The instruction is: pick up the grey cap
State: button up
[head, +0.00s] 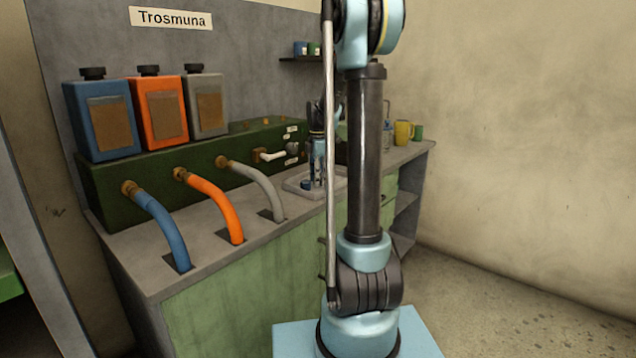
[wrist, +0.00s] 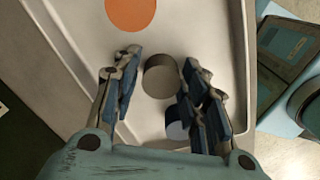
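The grey cap (wrist: 160,80) is a short, round brownish-grey piece in a pale tray (wrist: 215,35) in the wrist view. My gripper (wrist: 160,64) is open above the tray, with one blue-padded finger on each side of the cap. Gaps show between the cap and both fingers. In the head view my gripper (head: 318,168) points down over the tray (head: 331,191) on the counter. I cannot make out the grey cap there.
A round orange piece (wrist: 130,12) lies beyond the cap. A blue piece (wrist: 177,131) is close by, near the right finger and partly hidden. In the head view, blue (head: 163,229), orange (head: 214,207) and grey (head: 257,185) hoses stand left of the tray.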

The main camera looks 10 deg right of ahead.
jog(key=c, duration=0.3)
notch_tip(320, 180, up, 10)
jog(key=shift+r, duration=0.1)
dwell(0.6)
dwell(0.4)
